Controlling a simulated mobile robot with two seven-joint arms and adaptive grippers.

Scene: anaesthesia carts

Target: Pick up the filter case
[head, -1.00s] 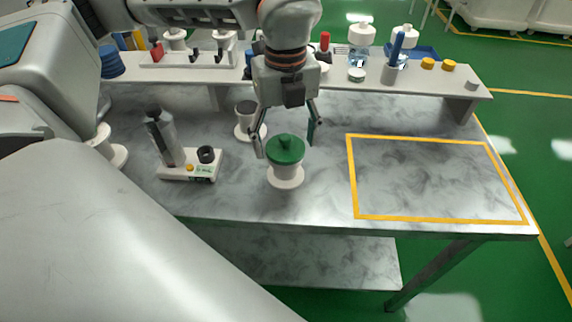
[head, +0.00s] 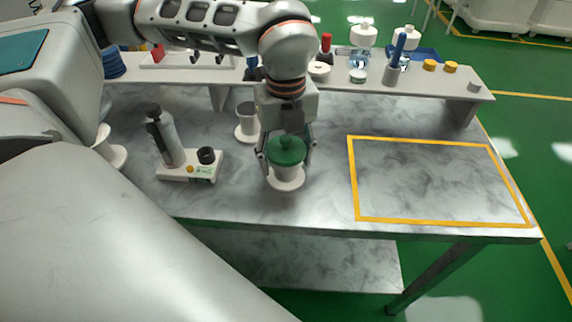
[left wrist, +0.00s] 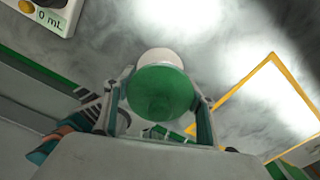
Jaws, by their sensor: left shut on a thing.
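The filter case, a white cup on a round white base with a green knobbed lid (head: 286,150), stands upright on the marbled table. Its lid also fills the middle of the left wrist view (left wrist: 160,93). My left gripper (head: 287,160) comes down from above, with one finger on each side of the case. It is shut on the case around the lid and upper body. The base still appears to rest on the table. My right gripper is not in view.
A pipette-like device on a white base (head: 190,166) stands left of the case. A grey cup on a white base (head: 247,122) is close behind. A yellow-outlined rectangle (head: 435,180) on the right is empty. A raised shelf (head: 420,85) with bottles runs along the back.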

